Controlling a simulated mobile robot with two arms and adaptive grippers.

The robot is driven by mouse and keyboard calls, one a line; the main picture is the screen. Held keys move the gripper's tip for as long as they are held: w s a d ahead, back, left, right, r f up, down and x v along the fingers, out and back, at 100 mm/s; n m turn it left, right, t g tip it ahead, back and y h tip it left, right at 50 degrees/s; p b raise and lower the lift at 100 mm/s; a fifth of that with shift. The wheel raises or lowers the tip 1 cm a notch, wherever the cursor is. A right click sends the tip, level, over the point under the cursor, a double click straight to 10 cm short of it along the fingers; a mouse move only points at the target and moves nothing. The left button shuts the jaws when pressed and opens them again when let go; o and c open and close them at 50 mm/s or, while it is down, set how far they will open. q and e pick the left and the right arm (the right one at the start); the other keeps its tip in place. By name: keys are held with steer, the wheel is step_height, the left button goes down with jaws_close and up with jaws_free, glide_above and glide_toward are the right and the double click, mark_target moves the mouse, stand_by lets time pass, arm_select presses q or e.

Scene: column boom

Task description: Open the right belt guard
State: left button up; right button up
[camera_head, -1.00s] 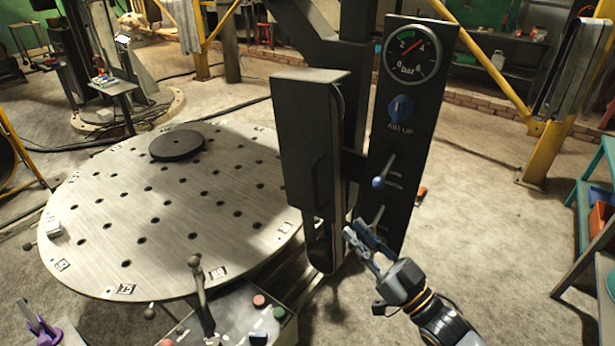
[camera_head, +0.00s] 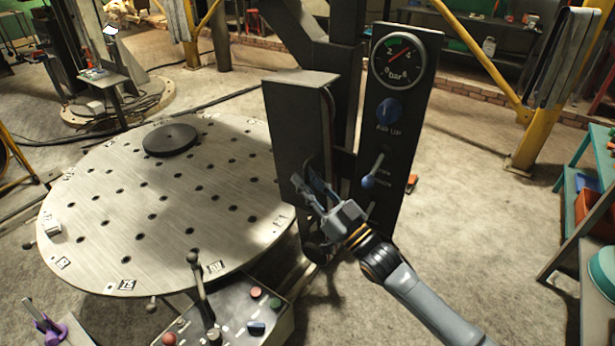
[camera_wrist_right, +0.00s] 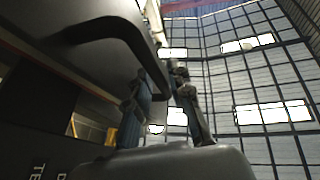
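The belt guard (camera_head: 292,130) is a tall dark box on the column, left of the gauge panel. Its dark bar handle shows in the wrist view (camera_wrist_right: 105,28); in the head view the gripper largely covers it. My right gripper (camera_head: 310,186) is in front of the guard's lower face, at the handle. In the wrist view its two fingers (camera_wrist_right: 160,88) stand apart, with the handle's near end close to the tips. I cannot tell whether they touch it. My left gripper is not in view.
The gauge panel (camera_head: 404,115) with a blue knob and a blue-tipped lever (camera_head: 372,172) stands close right of the gripper. A round perforated table (camera_head: 110,215) is at left. A control box (camera_head: 235,318) with levers and buttons is below.

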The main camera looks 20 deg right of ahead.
steer(key=shift+w, duration=0.1)
jaws_close()
stand_by(0.3)
